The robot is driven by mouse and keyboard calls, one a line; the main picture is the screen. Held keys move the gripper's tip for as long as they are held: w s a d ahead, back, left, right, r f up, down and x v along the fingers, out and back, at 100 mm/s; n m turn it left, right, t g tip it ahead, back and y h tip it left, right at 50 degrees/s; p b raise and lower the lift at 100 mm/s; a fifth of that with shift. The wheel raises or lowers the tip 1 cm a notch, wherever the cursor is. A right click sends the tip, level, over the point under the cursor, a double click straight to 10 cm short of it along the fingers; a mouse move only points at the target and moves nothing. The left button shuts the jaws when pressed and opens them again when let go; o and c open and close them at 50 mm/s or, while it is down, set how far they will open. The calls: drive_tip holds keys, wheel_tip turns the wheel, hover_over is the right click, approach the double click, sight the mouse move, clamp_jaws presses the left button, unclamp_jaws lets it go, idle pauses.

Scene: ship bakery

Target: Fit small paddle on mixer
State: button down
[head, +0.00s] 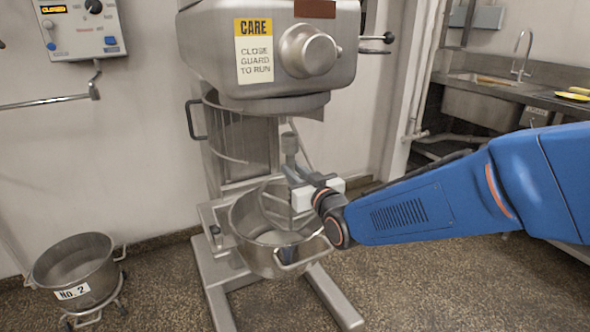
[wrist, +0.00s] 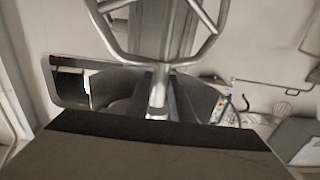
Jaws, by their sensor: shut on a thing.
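The mixer (head: 215,45) stands at the centre of the head view, with a "CARE close guard to run" label on its head. My gripper (head: 292,172) is in front of the mixer column, below the mixer head and above the bowl. It is shut on the grey metal paddle's shank. The paddle's thick upper end (head: 290,146) points up, apart from the mixer head. Its lower frame hangs at the bowl, partly hidden by my gripper. In the wrist view, the paddle's open frame (wrist: 158,62) fills the top middle, and its shank runs down between the fingers.
The mixer bowl (head: 243,222) sits low under the mixer head, with a wire guard (head: 222,144) behind. A smaller bowl marked No. 2 (head: 72,270) stands on a wheeled base at left. A control panel (head: 80,27) is on the wall. A sink counter (head: 485,95) is at right.

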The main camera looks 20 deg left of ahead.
drive_tip(key=shift+x, duration=2.3)
drive_tip(key=shift+r, duration=0.1)
drive_tip(key=shift+d+r, duration=0.1)
drive_tip(key=shift+r, duration=2.5)
idle(2.9)
